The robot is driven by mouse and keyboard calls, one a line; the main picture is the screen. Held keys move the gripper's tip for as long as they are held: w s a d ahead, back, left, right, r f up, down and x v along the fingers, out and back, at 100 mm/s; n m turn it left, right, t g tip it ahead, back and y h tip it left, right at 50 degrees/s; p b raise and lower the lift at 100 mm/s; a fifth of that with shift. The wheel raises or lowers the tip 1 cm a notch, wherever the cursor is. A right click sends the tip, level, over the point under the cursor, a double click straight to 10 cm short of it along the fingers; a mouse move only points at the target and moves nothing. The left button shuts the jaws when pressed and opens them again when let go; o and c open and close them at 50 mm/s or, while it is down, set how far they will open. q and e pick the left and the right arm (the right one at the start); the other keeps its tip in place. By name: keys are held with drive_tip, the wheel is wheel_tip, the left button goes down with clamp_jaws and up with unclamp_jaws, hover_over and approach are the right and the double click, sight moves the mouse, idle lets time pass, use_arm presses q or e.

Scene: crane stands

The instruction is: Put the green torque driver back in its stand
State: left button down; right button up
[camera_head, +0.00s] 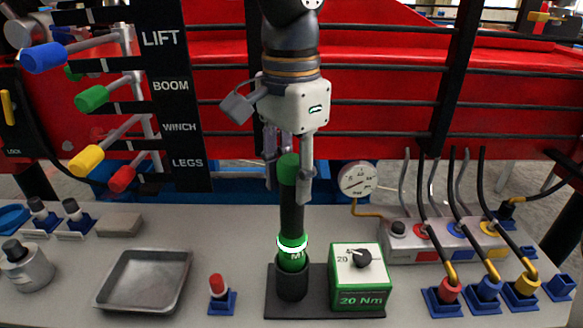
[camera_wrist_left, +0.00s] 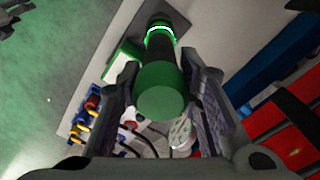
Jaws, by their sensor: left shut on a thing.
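The green torque driver (camera_head: 292,205) is upright, with a green cap, a long black grip and a green lower collar with a lit ring. Its lower end meets the black stand cup (camera_head: 292,283) on a dark base plate; the cup hides the tip, so how deep it sits cannot be told. My left gripper (camera_head: 288,185) points down from above and is shut on the driver near its green top. In the left wrist view the driver (camera_wrist_left: 160,75) runs between both fingers, lower end away from the camera. My right gripper is not in view.
A green and white 20 Nm box (camera_head: 360,277) stands right of the cup. A metal tray (camera_head: 145,280) and a red-topped plug (camera_head: 218,290) are to the left. A gauge (camera_head: 358,180) and a hose manifold (camera_head: 440,240) stand at the right. Coloured levers (camera_head: 95,97) stick out upper left.

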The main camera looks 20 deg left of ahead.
use_arm(q)
drive_tip(key=shift+f, duration=1.1)
drive_tip(key=c, duration=1.1)
unclamp_jaws()
drive_tip(key=shift+o, duration=0.2)
drive_tip(key=shift+f, duration=0.1)
drive_tip(key=shift+r, duration=2.45)
